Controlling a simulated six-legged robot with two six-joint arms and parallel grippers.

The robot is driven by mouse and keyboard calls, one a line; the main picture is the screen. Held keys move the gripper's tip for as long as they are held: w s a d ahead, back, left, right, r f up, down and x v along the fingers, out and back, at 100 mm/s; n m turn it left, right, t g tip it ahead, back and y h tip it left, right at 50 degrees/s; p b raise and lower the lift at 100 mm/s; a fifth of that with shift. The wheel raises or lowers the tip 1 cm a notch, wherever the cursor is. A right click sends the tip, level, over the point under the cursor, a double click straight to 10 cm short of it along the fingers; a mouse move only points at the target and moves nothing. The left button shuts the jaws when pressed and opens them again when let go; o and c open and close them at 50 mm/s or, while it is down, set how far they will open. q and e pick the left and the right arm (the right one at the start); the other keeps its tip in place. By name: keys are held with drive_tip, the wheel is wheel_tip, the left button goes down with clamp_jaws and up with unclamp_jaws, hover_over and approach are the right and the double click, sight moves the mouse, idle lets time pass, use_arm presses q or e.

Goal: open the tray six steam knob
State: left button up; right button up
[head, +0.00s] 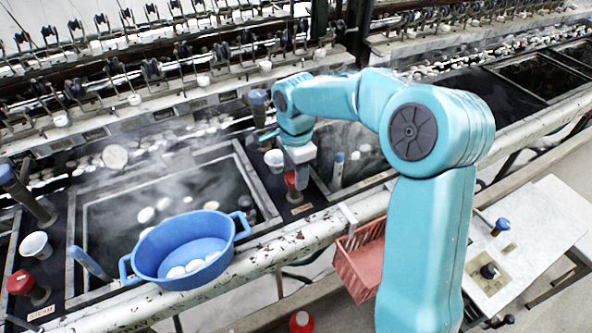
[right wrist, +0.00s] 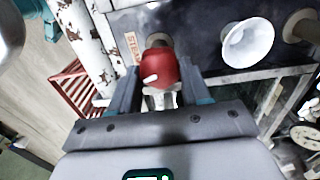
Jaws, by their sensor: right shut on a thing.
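A red knob (head: 292,181) stands on the dark deck between two basins, beside a small label (head: 302,209). In the right wrist view the same red knob (right wrist: 162,68), with a white mark, sits between the fingers of my right gripper (right wrist: 158,82). The label beside it (right wrist: 131,47) reads STEAM. In the head view my right gripper (head: 300,168) points down onto the knob and is shut on it. The arm partly hides the deck behind. No tray number is readable. My left gripper is not in view.
A blue tub (head: 185,255) with white cocoons sits on the front rail, left of the gripper. A white cup (head: 274,160) and a blue-capped post (head: 338,170) stand close by. A red crate (head: 362,262) is below the rail. Another red knob (head: 20,283) is at far left.

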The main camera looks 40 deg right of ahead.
drive_tip(key=n, duration=0.3)
drive_tip(key=shift+n, duration=0.4)
drive_tip(key=n+p, duration=0.1)
drive_tip(key=n, duration=0.2)
drive_tip(key=shift+w+n, duration=0.1)
drive_tip(key=shift+n, duration=0.2)
drive_tip(key=n, duration=0.3)
drive_tip(key=shift+a, duration=0.1)
drive_tip(key=shift+n+p, duration=0.4)
drive_tip(key=shift+n, duration=1.7)
drive_tip(key=o, duration=1.1)
drive_tip(key=shift+c, duration=0.2)
